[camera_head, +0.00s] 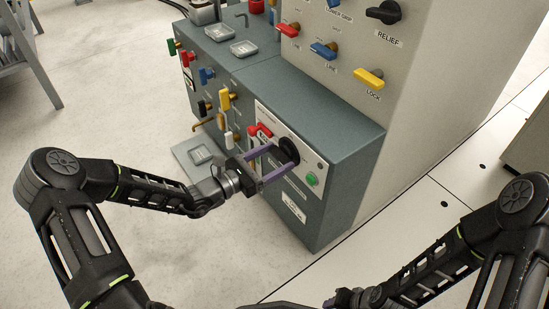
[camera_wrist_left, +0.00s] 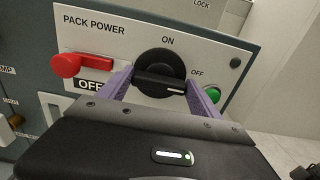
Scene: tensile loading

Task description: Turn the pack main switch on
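The PACK POWER panel (camera_head: 318,162) on the grey-green cabinet carries a round black rotary knob (camera_wrist_left: 160,73) with a bar handle. The bar lies nearly level, its right end towards the OFF mark; the ON mark is above. The knob also shows in the head view (camera_head: 288,149). My left gripper (camera_wrist_left: 160,90) is open, its purple fingers on either side of the knob; I cannot tell whether they touch it. In the head view the left gripper (camera_head: 278,159) reaches the panel from the left. My right gripper (camera_head: 345,298) is at the bottom edge, its fingers mostly hidden.
A red lever (camera_wrist_left: 82,64) sits left of the knob above an OFF plate, and a green button (camera_wrist_left: 212,95) sits to its right. Several coloured levers, such as a yellow one (camera_head: 225,99), stick out from the cabinet. A tall panel stands behind.

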